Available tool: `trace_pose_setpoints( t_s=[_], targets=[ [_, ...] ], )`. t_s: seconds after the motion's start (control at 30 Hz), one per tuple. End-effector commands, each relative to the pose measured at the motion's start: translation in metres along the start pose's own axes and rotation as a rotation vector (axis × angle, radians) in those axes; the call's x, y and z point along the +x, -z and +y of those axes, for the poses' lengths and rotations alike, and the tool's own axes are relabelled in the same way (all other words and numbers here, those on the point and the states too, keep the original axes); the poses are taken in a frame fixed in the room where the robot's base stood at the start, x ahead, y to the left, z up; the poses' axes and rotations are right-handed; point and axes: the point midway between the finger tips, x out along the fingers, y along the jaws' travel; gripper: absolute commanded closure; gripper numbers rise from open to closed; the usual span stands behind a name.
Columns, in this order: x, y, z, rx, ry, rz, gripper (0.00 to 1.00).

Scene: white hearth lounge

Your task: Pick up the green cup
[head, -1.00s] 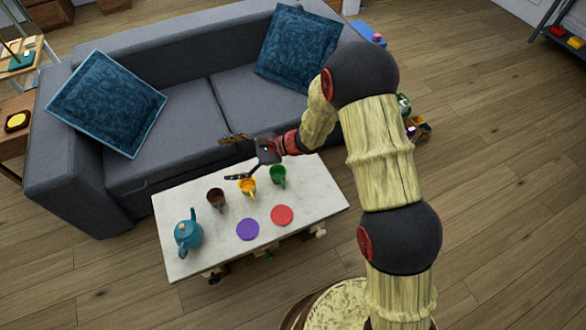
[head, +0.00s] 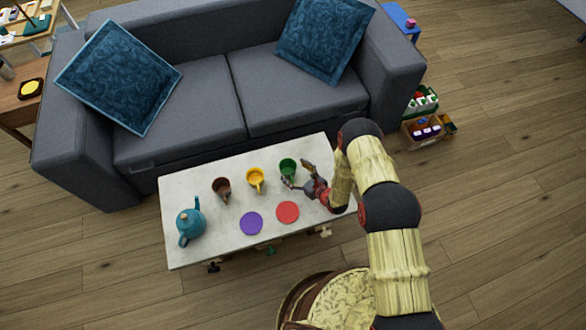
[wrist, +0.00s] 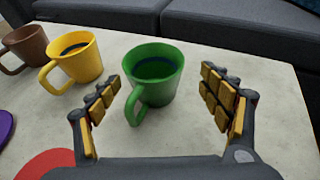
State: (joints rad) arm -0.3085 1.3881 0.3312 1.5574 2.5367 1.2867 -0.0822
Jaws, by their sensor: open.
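The green cup (head: 288,167) stands upright on the pale table (head: 180,250), toward its right back part. In the wrist view the green cup (wrist: 156,72) stands just ahead of my fingers, its handle turned toward me and to the left. My gripper (head: 296,173) is open and low over the table, on the near right side of the cup. In the wrist view my gripper (wrist: 165,95) has one finger on each side of the cup, with visible gaps. The fingers do not appear to touch it.
A yellow cup (head: 256,178) stands close left of the green cup, then a brown cup (head: 222,189) and a teal teapot (head: 190,222). A red disc (head: 287,212) and a purple disc (head: 251,223) lie nearer. A grey sofa (head: 190,110) stands behind the table.

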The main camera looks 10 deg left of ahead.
Motion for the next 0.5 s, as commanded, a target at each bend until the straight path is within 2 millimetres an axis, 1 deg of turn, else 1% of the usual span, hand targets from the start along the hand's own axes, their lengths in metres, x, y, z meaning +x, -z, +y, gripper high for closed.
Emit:
trace_pose_setpoints(
  t_s=[0.1,0.27,0.5],
  targets=[
    [0.013,0.0,0.001,-0.004,-0.002,-0.003,0.22],
    [0.029,0.0,0.002,-0.002,-0.001,-0.002,0.22],
    [0.062,-0.002,0.008,-0.002,-0.003,-0.002,0.22]
  ],
)
